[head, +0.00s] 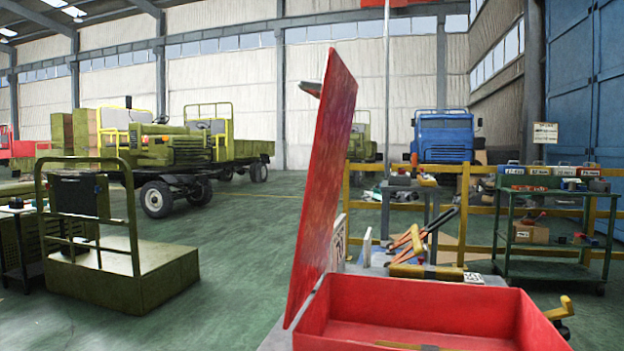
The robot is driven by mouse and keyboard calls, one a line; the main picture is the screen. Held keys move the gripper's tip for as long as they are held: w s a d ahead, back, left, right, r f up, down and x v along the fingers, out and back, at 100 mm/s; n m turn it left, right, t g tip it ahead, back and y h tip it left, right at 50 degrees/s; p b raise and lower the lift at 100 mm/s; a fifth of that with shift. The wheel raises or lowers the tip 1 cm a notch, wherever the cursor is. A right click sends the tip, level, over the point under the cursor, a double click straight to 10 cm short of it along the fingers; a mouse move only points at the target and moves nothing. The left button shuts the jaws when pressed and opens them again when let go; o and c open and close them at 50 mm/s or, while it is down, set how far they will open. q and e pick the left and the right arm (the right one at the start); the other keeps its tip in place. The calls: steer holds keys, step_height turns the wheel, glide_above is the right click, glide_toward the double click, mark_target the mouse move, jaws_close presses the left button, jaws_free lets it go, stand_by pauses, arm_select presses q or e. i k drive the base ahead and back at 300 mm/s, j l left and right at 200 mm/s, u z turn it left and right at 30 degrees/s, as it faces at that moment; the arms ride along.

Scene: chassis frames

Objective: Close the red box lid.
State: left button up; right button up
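The red box (420,302) stands at the bottom right of the head view, cut off by the lower edge. Its red lid (328,180) is open and stands steeply upright at the box's left side, seen nearly edge-on and leaning slightly right at the top. A small grey piece (311,88) sticks out at the lid's upper left edge; I cannot tell for sure what it is. A tool handle shows at the bottom of the box, mostly cut off.
Clamps with orange handles (408,240) and a yellow-and-dark tool (425,271) lie behind the box on a grey surface. A yellow-handled tool (560,309) is at its right. A green cart (115,265) stands left, a tool trolley (555,220) right.

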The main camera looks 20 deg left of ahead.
mark_target(337, 94)
steer(key=i+j+z, duration=0.1)
steer(key=j, duration=0.35)
steer(key=i+j+z, duration=0.1)
steer(key=j, duration=0.85)
steer(key=i+z, duration=0.05)
